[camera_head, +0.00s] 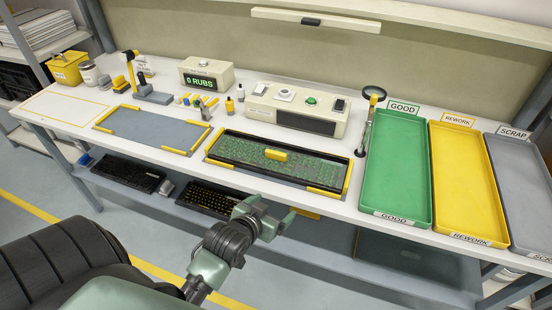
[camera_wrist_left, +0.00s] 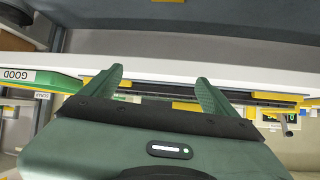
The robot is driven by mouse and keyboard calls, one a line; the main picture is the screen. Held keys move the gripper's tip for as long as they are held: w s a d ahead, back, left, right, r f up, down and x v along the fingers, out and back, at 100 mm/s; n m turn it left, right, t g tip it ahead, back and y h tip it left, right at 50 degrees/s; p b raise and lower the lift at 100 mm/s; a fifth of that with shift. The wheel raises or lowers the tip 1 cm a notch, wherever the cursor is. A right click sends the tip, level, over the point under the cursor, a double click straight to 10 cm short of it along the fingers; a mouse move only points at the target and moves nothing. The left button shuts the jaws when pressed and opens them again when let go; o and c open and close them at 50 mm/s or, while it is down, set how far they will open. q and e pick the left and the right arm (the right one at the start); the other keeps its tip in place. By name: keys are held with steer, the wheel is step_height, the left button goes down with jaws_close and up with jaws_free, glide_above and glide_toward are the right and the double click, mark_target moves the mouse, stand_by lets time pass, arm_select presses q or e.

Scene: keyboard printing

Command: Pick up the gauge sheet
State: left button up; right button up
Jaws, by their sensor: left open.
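A green patterned sheet (camera_head: 310,166) with a yellow grip (camera_head: 276,154) lies in a dark frame (camera_head: 232,166) with yellow corner pieces, near the table's front edge. I see no label naming it as the gauge sheet. My left gripper (camera_head: 278,217) is open and empty, in front of the table edge and apart from the sheet. In the left wrist view the open fingers (camera_wrist_left: 160,82) point towards the table edge; a yellow piece (camera_wrist_left: 187,106) shows between them. The sheet itself is mostly hidden there. My right gripper is not in view.
Green (camera_head: 396,185), yellow (camera_head: 462,190) and grey (camera_head: 520,185) trays stand at the right. A grey mat (camera_head: 150,130) lies at the left. A control box (camera_head: 297,110) and a counter box (camera_head: 207,75) stand behind. Keyboards (camera_head: 128,172) lie on the lower shelf.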

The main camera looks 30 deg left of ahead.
mark_target(275, 154)
arm_select(q)
steer(key=w+a+r+t, duration=0.1)
steer(key=w+a, duration=0.1)
steer(key=w+a+r+n+t+y, duration=0.1)
steer(key=w+a+r+t, duration=0.1)
steer(key=a, duration=0.1)
steer(key=w+a+r+n+t+y, duration=0.1)
steer(key=w+a+r, duration=0.1)
steer(key=shift+w+a, duration=0.15)
steer(key=shift+w, duration=0.05)
steer(key=shift+w+a+r+t+y, duration=0.1)
steer(key=shift+w+t+y, duration=0.2)
steer(key=shift+w+y, duration=0.1)
steer(key=x, duration=0.2)
steer(key=p+x, duration=0.1)
steer(key=x, duration=0.1)
steer(key=f+x, duration=0.1)
steer(key=x, duration=0.1)
steer(key=shift+w+p, duration=0.3)
steer(key=c, duration=1.8)
